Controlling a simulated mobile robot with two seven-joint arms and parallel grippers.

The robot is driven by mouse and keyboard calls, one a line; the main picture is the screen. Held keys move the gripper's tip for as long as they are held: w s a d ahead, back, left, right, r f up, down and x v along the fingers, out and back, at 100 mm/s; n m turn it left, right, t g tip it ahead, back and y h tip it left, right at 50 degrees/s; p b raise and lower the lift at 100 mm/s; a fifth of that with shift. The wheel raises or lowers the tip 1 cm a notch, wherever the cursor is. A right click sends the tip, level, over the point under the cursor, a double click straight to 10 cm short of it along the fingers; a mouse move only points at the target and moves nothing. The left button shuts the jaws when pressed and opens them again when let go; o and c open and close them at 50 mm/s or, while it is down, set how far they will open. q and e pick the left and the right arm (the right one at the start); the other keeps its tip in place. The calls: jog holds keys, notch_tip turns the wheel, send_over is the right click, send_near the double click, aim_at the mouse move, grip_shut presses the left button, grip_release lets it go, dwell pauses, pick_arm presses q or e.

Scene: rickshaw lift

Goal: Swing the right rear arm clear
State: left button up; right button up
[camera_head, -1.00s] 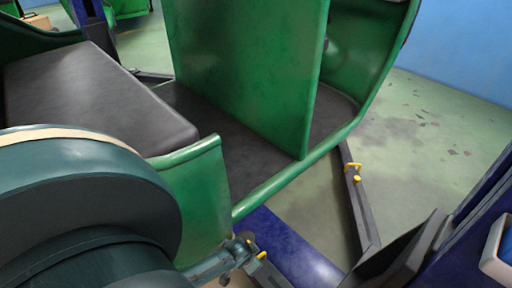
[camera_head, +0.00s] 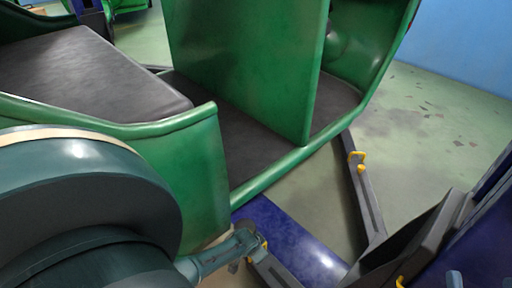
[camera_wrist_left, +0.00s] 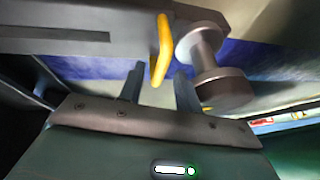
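A dark grey lift arm (camera_head: 278,272) with a yellow handle lies low at the bottom centre of the head view. My left gripper (camera_head: 258,244) reaches in from the left beside it. In the left wrist view the lift arm (camera_wrist_left: 60,37) is close, and its yellow handle (camera_wrist_left: 163,45) hangs down toward the gap between my left fingers (camera_wrist_left: 158,85), which stand apart. I cannot tell whether they touch the handle. A second dark lift arm (camera_head: 362,198) with yellow handles runs from under the rickshaw toward the right. I cannot tell which is the right rear arm. My right gripper is out of view.
The green rickshaw (camera_head: 250,70) with a dark seat and floor fills the left and centre. A blue lift base (camera_head: 290,245) lies below it, and a blue post (camera_head: 480,245) stands at right. Open green floor (camera_head: 430,125) lies beyond the second arm.

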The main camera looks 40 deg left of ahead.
pick_arm(q)
grip_shut()
jog(key=shift+s, duration=0.1)
dwell(0.4)
